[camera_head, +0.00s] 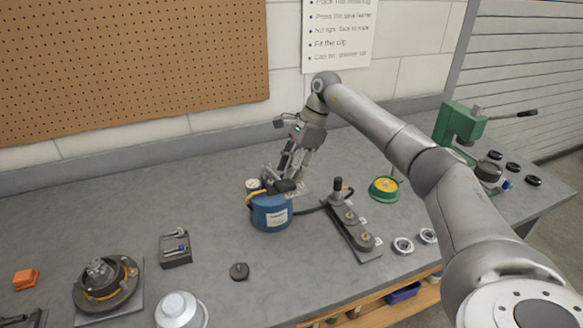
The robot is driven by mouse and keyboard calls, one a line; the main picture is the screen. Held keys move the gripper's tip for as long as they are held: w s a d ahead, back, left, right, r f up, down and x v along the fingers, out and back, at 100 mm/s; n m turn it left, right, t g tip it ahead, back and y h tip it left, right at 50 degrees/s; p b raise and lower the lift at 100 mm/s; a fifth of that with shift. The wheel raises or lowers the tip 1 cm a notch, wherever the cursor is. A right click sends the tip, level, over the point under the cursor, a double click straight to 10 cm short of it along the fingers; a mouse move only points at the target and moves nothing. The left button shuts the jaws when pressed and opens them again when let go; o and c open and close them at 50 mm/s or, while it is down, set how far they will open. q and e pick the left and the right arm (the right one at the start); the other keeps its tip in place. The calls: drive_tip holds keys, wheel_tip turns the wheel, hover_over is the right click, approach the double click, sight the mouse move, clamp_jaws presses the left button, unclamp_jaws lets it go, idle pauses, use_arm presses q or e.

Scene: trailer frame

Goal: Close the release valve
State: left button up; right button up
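A blue hydraulic unit (270,213) with a white label stands on the grey bench near the middle. A small round gauge (253,184) and a yellow curved part show on its top left. A black knob or lever (286,186) is on top; I cannot tell whether it is the release valve. My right gripper (283,178) reaches down from behind at the unit's top, with its fingers at the black part. Whether they touch or grip it is too small to tell. My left gripper is out of view.
A black hose runs right from the unit to a dark plate with posts (350,220). A green-yellow round part (384,189), a green press (460,125) and white rings (403,246) are right. A flanged hub (105,280) and small tray (176,250) are left. Bench front-centre is mostly clear.

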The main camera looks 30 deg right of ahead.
drive_tip(key=v, duration=1.2)
drive_tip(key=shift+d, duration=0.1)
